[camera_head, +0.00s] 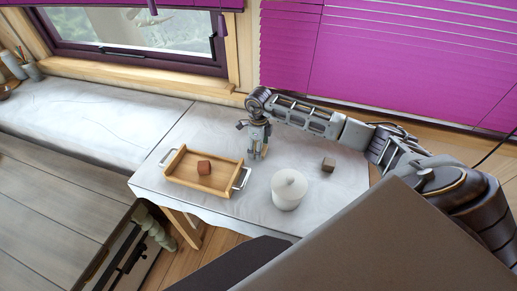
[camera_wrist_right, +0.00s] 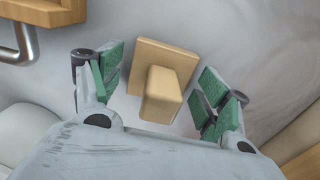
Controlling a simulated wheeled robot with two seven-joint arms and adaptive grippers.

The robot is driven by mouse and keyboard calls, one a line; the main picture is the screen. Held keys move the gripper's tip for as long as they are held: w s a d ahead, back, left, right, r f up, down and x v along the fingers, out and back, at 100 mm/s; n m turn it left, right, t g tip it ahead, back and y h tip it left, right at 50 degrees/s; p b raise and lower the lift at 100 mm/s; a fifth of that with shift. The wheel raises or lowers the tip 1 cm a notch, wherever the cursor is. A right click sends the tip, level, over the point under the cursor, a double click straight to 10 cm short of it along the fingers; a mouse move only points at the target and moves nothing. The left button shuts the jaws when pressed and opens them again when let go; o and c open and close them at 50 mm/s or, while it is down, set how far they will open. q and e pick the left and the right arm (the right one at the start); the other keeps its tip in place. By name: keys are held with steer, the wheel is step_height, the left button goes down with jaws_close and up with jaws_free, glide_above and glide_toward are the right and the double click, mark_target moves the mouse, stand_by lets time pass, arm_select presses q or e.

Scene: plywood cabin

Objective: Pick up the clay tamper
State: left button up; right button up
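The clay tamper, a tan wooden piece with a square plate and a block-like handle (camera_wrist_right: 160,95), stands on the white-covered table (camera_head: 220,130). In the right wrist view it lies between the green-padded fingers of my right gripper (camera_wrist_right: 158,92). The fingers are spread, with a visible gap on each side of the handle. In the head view my right gripper (camera_head: 257,154) points down at the table, right of the tray, and largely hides the tamper. My left gripper is not in view.
A wooden tray (camera_head: 212,187) with metal handles holds a reddish-brown cube (camera_head: 204,168). Purple blinds (camera_head: 390,60) hang behind the table.

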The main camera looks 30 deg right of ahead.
steer(key=c, duration=0.8)
steer(key=shift+r, duration=0.1)
steer(key=shift+r+b, duration=1)
steer(key=shift+r, duration=3.95)
steer(key=o, duration=0.5)
steer(key=shift+c, duration=0.2)
steer(key=c, duration=0.4)
steer(key=shift+c, duration=0.2)
steer(key=shift+d+f, duration=0.1)
steer(key=shift+d, duration=0.05)
